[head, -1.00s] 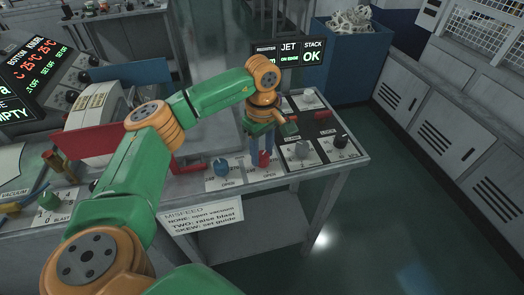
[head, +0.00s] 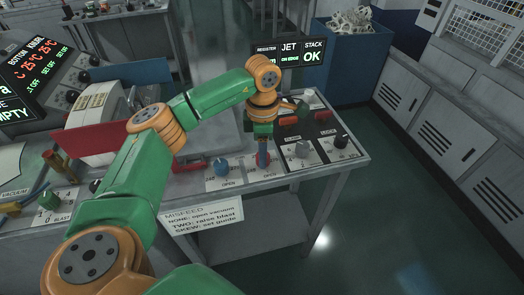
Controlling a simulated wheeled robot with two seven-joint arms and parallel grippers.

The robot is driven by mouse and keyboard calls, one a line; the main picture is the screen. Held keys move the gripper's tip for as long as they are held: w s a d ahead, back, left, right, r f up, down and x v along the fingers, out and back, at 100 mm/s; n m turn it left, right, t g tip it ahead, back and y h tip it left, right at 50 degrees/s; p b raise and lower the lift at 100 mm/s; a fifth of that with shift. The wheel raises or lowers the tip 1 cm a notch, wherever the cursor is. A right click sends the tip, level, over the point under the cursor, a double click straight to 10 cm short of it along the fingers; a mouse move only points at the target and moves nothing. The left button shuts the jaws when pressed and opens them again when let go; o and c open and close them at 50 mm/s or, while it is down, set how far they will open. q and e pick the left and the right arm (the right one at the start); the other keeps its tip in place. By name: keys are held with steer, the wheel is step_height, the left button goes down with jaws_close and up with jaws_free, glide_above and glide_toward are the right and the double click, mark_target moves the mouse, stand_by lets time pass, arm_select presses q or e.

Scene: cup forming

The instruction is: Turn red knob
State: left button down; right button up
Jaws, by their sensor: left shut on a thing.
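The red knob (head: 266,161) sits on a white panel plate near the front edge of the bench. It is mostly hidden by my left gripper (head: 263,157), which points down over it with its fingers shut on it. Only a little red shows around the blue-grey fingers. A blue knob (head: 222,166) is on the plate just left of it, and a grey knob (head: 302,149) is on the plate to its right. My right gripper is not in view.
A black knob (head: 340,141) is near the bench's right corner. A dark display (head: 288,53) stands behind my left wrist. A green knob (head: 48,200) is at far left. A blue bin (head: 345,62) stands behind the bench. The floor at right is clear.

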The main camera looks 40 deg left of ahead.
arm_select(q)
steer(key=shift+w+r+n, duration=0.1)
steer(key=shift+r+n, duration=0.05)
steer(key=shift+n, duration=0.55)
steer(key=shift+c, duration=2.1)
jaws_free()
step_height(320, 180, up, 7)
steer(key=shift+d+b, duration=0.1)
steer(key=shift+b, duration=0.45)
